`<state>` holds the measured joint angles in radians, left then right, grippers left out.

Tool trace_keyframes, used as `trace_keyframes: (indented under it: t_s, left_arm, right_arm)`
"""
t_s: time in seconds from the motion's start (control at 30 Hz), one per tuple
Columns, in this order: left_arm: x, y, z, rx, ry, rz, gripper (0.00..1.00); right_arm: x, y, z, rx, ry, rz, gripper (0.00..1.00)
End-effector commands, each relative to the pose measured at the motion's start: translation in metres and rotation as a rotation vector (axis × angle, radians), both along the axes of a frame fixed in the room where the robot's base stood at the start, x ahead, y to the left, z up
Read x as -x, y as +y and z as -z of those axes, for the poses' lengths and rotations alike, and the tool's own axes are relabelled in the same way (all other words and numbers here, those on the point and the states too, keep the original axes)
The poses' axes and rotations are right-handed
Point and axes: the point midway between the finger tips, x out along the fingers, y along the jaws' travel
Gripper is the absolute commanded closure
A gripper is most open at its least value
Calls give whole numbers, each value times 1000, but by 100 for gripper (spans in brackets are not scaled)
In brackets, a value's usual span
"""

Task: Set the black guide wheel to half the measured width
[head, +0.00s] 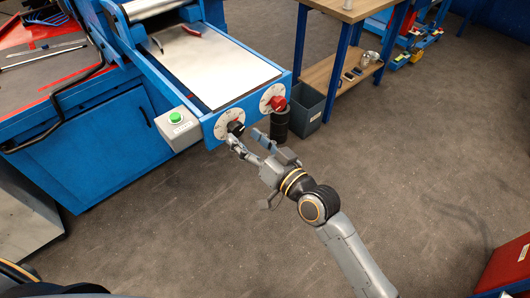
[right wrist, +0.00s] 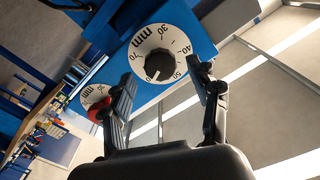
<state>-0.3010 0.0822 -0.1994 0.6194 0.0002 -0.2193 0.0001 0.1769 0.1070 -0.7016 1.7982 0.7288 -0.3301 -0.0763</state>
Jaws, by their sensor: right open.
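The black guide wheel (head: 237,128) sits at the centre of a white round dial on the blue front bar of the machine. In the right wrist view the black wheel (right wrist: 160,65) is face-on, with dial marks such as 30, 40, 50, 70 and "mm" around it. A small pale mark shows near the wheel's lower left edge. My right gripper (head: 245,137) is open just in front of the wheel. In the wrist view its fingers (right wrist: 162,72) stand apart to either side of it; contact is not visible. My left gripper is not in view.
A second dial with a red wheel (head: 278,103) is to the right; a dark cylinder (head: 280,122) is below it. A box with a green button (head: 176,117) is at the left. A metal sheet (head: 213,70) carries a red-handled tool. The floor in front is clear.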

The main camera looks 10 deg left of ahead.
Motion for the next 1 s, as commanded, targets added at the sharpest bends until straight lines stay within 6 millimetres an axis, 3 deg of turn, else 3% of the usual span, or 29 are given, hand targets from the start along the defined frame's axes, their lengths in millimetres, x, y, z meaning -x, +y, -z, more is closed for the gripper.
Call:
trace_keyframes:
  t_s: [0.2,0.4,1.0]
  left_arm:
    - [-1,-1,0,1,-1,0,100]
    - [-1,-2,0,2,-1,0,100]
    - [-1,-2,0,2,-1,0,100]
  right_arm:
    - [30,-39,2,5,1,0,39]
    - [50,-64,1,2,1,0,39]
    - [56,-72,0,-1,1,0,39]
